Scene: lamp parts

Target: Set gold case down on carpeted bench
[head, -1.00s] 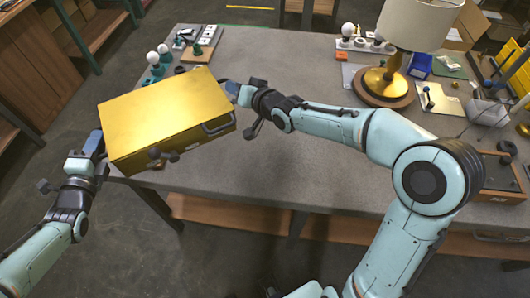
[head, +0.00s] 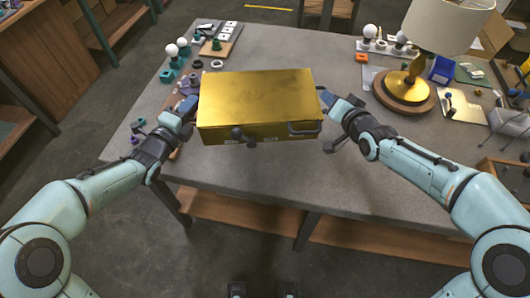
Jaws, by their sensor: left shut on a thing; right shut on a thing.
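The gold case (head: 255,98) is a closed box with a dark handle on its front, level over the left-middle part of the grey carpeted bench (head: 330,175). I cannot tell for sure whether its underside touches the bench top. My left gripper (head: 190,106) is shut on the left end of the case. The jaw tips are partly hidden against the case sides.
A lamp with a cream shade (head: 442,25) and gold base (head: 404,88) stands at the bench's right. White bulbs in teal holders (head: 167,60) and small parts line the left edge. A blue bin (head: 441,69) is at the right. The front middle of the bench is clear.

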